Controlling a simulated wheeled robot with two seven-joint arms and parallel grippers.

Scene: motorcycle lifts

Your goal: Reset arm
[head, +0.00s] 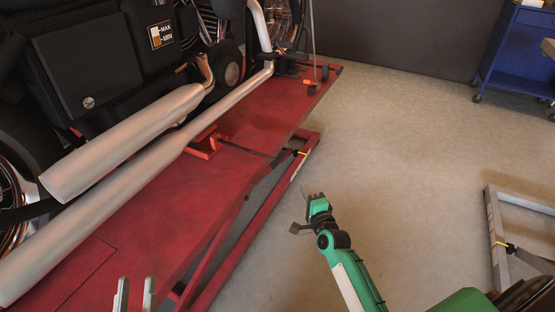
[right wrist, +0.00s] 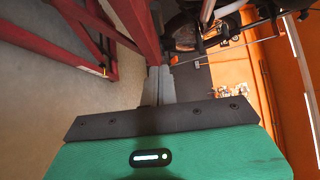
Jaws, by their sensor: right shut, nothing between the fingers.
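My right arm (head: 350,275) is green and reaches in from the lower right over the open floor. Its gripper (head: 306,194) is beside the red lift, apart from it in the head view. In the right wrist view the two grey fingers of this gripper (right wrist: 158,85) lie together, shut with nothing between them. My left gripper (head: 136,292) shows only as two grey fingertips at the bottom edge, over the red platform. The fingers stand apart with nothing seen between them. The rest of the left arm is out of view.
A red motorcycle lift (head: 185,208) carries a black motorcycle (head: 88,60) with two silver exhaust pipes (head: 125,145). A blue wheeled cart (head: 520,50) stands at the upper right. A grey metal frame (head: 497,240) is at the right. Floor between is clear.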

